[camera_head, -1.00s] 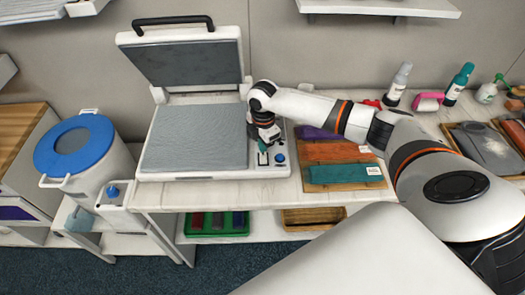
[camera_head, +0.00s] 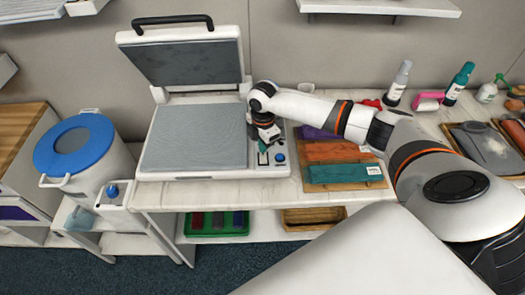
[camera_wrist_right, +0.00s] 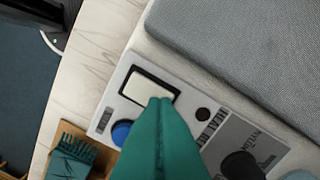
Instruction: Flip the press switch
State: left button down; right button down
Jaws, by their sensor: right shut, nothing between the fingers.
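The heat press (camera_head: 193,137) stands on the table with its lid (camera_head: 188,62) raised. Its control panel (camera_wrist_right: 192,98) is on the right side of the base. The press switch (camera_wrist_right: 142,86) is a pale rocker in a black frame, and it also shows in the head view (camera_head: 263,158). My right gripper (camera_wrist_right: 160,101) is shut and empty, its green fingertips overlapping the switch's lower edge in the wrist view. I cannot tell whether they touch it. In the head view the gripper (camera_head: 264,146) points down at the panel. My left gripper is out of view.
A blue knob (camera_wrist_right: 122,132) sits close to the switch, and a dark knob (camera_wrist_right: 240,165) is further along the panel. A tray of coloured pieces (camera_head: 345,186) lies right of the press. A blue-lidded bucket (camera_head: 73,148) stands left of the table. Bottles (camera_head: 398,85) stand farther right.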

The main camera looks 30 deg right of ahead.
jog(key=shift+f+b, duration=0.3)
jog(key=shift+f, duration=0.45)
dwell(0.3)
notch_tip(320, 180, up, 7)
jog(key=p, duration=0.7)
jog(key=shift+r, duration=0.1)
dwell(0.4)
